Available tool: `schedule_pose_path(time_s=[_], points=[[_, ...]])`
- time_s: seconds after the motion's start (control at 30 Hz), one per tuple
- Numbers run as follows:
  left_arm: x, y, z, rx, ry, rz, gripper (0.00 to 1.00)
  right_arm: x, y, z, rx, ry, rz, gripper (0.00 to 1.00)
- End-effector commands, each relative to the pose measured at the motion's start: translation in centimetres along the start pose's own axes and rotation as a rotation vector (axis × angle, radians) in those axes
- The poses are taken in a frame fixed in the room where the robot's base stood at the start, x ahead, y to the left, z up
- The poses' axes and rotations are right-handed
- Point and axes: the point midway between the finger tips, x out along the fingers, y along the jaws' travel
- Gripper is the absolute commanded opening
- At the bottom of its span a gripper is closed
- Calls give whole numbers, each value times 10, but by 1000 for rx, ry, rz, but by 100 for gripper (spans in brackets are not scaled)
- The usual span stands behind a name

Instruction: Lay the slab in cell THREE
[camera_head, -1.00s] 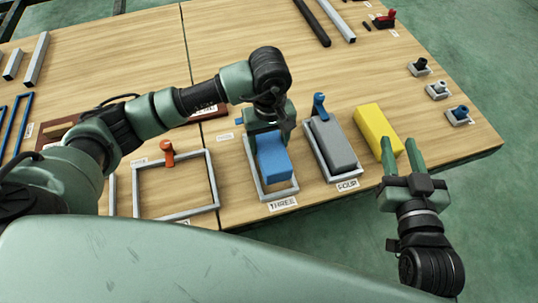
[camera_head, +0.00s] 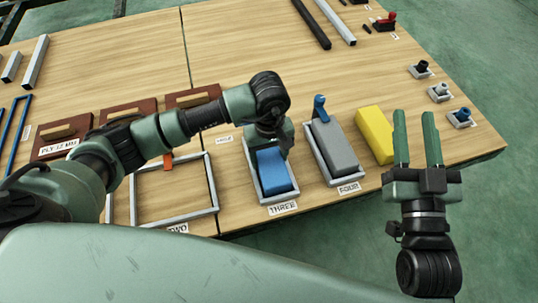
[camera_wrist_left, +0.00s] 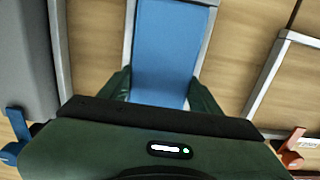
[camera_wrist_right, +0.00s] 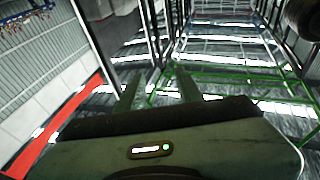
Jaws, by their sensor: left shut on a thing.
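The blue slab (camera_head: 274,172) lies within the metal frame of cell THREE (camera_head: 281,198), low between its walls. The slab also fills the middle of the left wrist view (camera_wrist_left: 170,50), with the frame's walls along both sides. My left gripper (camera_head: 268,145) is over the far end of the slab, shut on it, with one finger on each side. My right gripper (camera_head: 417,140) is open and empty, to the right of the yellow slab, near the table's front edge. In the right wrist view its fingers (camera_wrist_right: 155,88) are apart with nothing between them.
Cell FOUR (camera_head: 352,180) holds a grey slab (camera_head: 335,146), with a blue lever (camera_head: 320,107) at its far end. A yellow slab (camera_head: 375,134) lies loose to its right. An empty frame (camera_head: 176,216) with an orange lever (camera_head: 167,160) stands to the left.

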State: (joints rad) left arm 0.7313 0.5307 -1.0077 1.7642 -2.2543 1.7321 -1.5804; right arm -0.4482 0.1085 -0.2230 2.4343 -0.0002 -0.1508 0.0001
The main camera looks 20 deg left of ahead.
Motion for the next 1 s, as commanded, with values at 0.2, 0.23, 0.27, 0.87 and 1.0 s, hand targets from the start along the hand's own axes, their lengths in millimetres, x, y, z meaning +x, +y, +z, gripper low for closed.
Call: schedule_pose_path(time_s=[0.2, 0.23, 0.27, 0.87, 1.0], points=[[2, 0, 0, 0, 0, 0, 21, 0, 0, -5, 1, 31, -1, 36], [2, 0, 0, 0, 0, 0, 21, 0, 0, -6, 1, 36, -1, 36], [2, 0, 0, 0, 0, 0, 68, 0, 0, -8, 1, 42, -1, 36], [-11, 0, -1, 0, 2, 1, 85, 0, 1, 12, -1, -76, 1, 36], [-36, 0, -1, 1, 3, 2, 85, -8, 5, 41, -5, -236, 11, 36]])
